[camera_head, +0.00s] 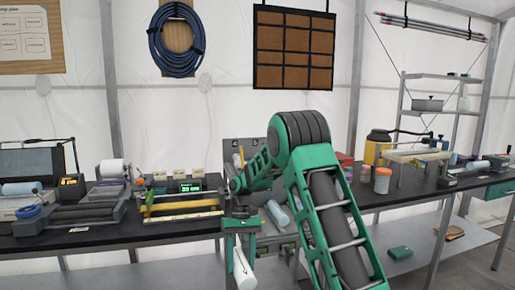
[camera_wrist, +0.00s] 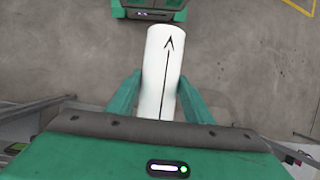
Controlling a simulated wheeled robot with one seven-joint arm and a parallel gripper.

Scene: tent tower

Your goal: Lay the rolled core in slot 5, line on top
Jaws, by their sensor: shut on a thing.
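The rolled core (camera_head: 243,272) is a white cylinder with a black arrow line along it. My gripper (camera_head: 241,232) is shut on it in front of the bench, and the core hangs tilted below the fingers. In the wrist view the core (camera_wrist: 165,60) sits between the two green fingers of my gripper (camera_wrist: 156,98), with its line facing the camera and the arrowhead at the far end. A grey rack (camera_head: 230,158) stands on the bench behind my gripper, partly hidden by my arm. I cannot tell which slot is slot 5.
A pale blue roll (camera_head: 277,214) lies in the grey rack area beside my arm. The black bench (camera_head: 150,232) holds several devices on the left, with a yellow bar tool (camera_head: 180,206). Jars (camera_head: 382,180) stand on the right. The wrist view shows open floor (camera_wrist: 235,60) beneath the core.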

